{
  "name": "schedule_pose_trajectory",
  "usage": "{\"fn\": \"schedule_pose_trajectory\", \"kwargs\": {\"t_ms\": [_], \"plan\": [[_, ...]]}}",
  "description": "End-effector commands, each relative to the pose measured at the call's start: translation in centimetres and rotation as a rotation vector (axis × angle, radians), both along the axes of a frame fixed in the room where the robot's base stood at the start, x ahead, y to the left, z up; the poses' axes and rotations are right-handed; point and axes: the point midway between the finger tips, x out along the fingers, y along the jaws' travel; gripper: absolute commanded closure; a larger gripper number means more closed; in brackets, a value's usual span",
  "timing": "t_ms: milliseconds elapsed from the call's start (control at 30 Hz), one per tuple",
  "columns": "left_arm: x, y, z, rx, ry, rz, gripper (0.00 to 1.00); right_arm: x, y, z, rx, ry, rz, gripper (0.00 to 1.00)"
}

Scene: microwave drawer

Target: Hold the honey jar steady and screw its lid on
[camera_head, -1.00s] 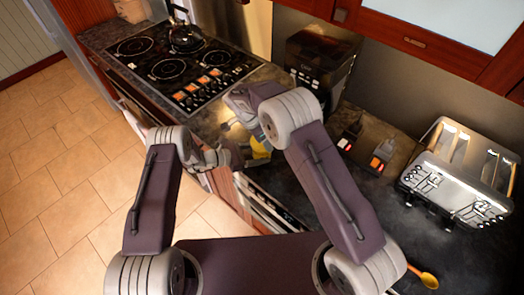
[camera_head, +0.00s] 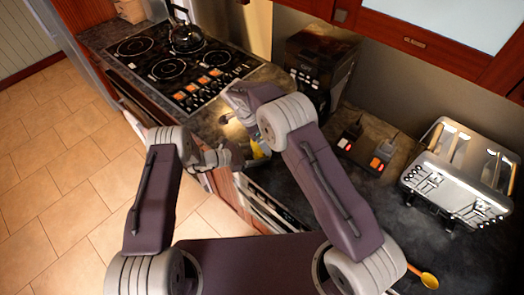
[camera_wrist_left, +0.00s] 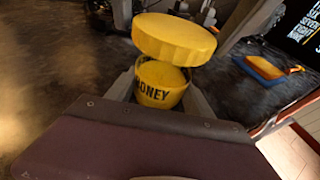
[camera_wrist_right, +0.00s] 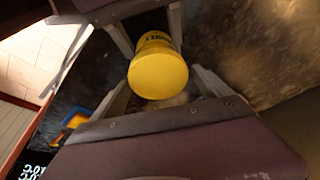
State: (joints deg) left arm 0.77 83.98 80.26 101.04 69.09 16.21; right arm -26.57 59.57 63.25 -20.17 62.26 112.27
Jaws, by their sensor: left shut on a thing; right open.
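The honey jar (camera_wrist_left: 160,84) is a small clear jar with yellow contents and dark HONEY lettering. My left gripper (camera_wrist_left: 162,92) is shut on its body from both sides. The yellow lid (camera_wrist_left: 174,38) is over the jar's mouth. I cannot tell whether it is seated or threaded. The right wrist view shows the lid (camera_wrist_right: 158,76) nearly face-on, hiding most of the jar. My right gripper (camera_wrist_right: 160,84) is open, with its fingers on either side of the lid and apart from it. In the head view my right arm mostly hides the jar (camera_head: 257,149).
The jar is near the counter's front edge. A stove (camera_head: 178,65) with a kettle (camera_head: 186,36) is at the back left, a coffee machine (camera_head: 321,65) behind, and a toaster (camera_head: 460,175) at the right. A spoon (camera_head: 428,280) lies at the front right.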

Motion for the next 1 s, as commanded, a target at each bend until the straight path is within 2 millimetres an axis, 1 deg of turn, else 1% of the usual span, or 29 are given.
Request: {"fn": "schedule_pose_trajectory", "kwargs": {"t_ms": [33,100,167,267,333,400,467,500,633,667,800,900,1000], "plan": [[0.01,0.02,-0.03,0.001,0.0,0.001,1.0,-0.13,-0.02,0.12,0.0,0.001,0.081,0.12],[0.02,0.03,-0.04,0.001,0.001,0.001,1.0,-0.1,-0.05,0.08,0.0,0.001,0.186,0.12],[0.02,0.03,-0.04,0.001,0.001,0.001,1.0,-0.08,-0.03,0.0,0.0,0.001,0.232,0.12],[0.02,0.03,-0.03,0.001,0.0,0.001,1.0,-0.01,0.01,0.01,0.001,-0.001,0.255,0.12],[0.03,0.03,0.0,0.0,0.0,0.001,1.0,-0.11,-0.08,0.08,-0.001,0.001,0.359,0.12],[0.03,0.03,-0.02,0.001,0.0,0.001,1.0,-0.12,-0.09,0.06,0.0,0.002,0.503,0.12],[0.03,0.03,-0.02,0.001,0.0,0.001,1.0,-0.08,-0.06,0.04,0.0,0.0,0.591,0.12],[0.03,0.03,-0.03,0.001,0.0,0.001,1.0,-0.05,-0.03,0.02,0.0,0.001,0.626,0.12],[0.03,0.03,-0.02,0.001,0.0,0.001,1.0,-0.04,-0.03,0.01,-0.001,0.001,0.668,0.12],[0.03,0.03,0.0,0.0,0.0,0.001,1.0,-0.03,-0.05,0.04,0.0,0.0,0.705,0.12],[0.03,0.02,-0.01,0.0,0.0,0.001,1.0,-0.05,-0.09,0.04,0.002,-0.001,0.943,0.12],[0.03,0.03,-0.02,0.0,0.0,0.001,1.0,-0.03,-0.06,0.01,0.001,-0.001,1.027,0.12],[0.03,0.02,-0.01,0.0,0.0,0.001,1.0,0.0,-0.02,0.01,0.0,-0.001,1.043,0.12]]}}
